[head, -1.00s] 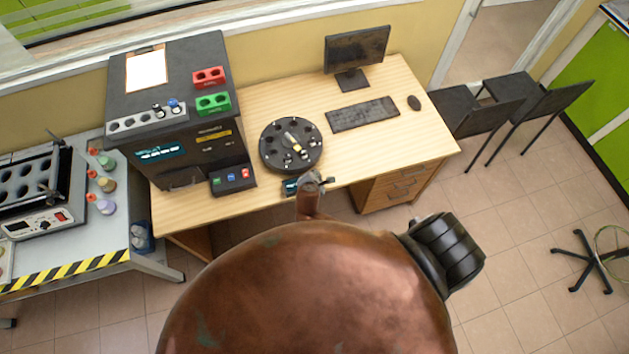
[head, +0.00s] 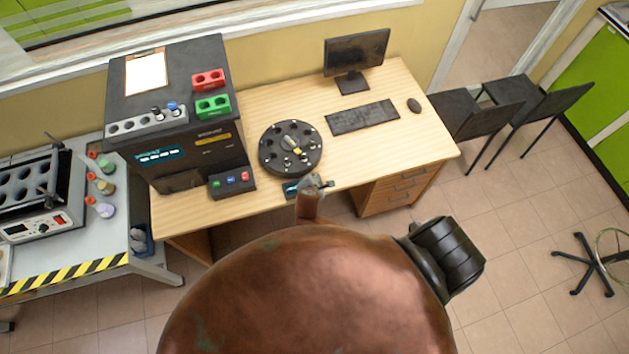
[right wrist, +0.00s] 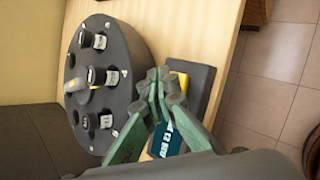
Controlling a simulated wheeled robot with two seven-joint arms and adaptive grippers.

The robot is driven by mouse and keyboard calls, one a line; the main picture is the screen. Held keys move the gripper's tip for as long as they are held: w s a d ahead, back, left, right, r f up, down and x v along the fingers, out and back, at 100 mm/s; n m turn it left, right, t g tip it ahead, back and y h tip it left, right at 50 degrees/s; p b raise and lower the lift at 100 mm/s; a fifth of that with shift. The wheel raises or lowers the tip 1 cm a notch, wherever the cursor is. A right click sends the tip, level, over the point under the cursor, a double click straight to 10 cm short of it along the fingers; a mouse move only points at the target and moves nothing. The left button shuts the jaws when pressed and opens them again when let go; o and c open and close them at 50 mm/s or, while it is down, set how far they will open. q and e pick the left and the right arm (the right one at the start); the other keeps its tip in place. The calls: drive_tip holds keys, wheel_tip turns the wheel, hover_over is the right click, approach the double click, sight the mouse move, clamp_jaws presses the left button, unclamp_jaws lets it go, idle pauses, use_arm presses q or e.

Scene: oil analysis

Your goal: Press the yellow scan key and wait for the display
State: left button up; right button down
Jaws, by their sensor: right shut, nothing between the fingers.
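The scan device is a small dark box (right wrist: 204,86) at the table's front edge. Its yellow key (right wrist: 183,79) shows partly behind my fingertips in the right wrist view. Its teal display (right wrist: 166,141) shows light marks between my fingers, too small and partly covered to read. In the head view the device (head: 290,188) is mostly hidden by my gripper. My right gripper (right wrist: 158,76) is shut and empty, its tips right beside the yellow key; I cannot tell whether they touch it. It also shows in the head view (head: 317,183). My left gripper is not in view.
A dark round carousel (head: 270,160) with several vials stands just behind the device. A black analyser (head: 215,150) with a control box (head: 231,184) stands to the left. A keyboard (head: 362,117), mouse (head: 414,105) and monitor (head: 357,52) are at the back right.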

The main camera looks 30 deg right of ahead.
drive_tip(key=shift+f, duration=0.1)
idle(0.5)
drive_tip(key=shift+f, duration=0.3)
drive_tip(key=shift+f+b, duration=0.35)
drive_tip(key=shift+f, duration=0.2)
idle(0.6)
idle(0.4)
drive_tip(key=shift+r+p, duration=0.95)
drive_tip(key=shift+p, duration=0.15)
wheel_tip(320, 180, up, 5)
drive_tip(key=p, duration=0.5)
drive_tip(key=shift+r, duration=0.1)
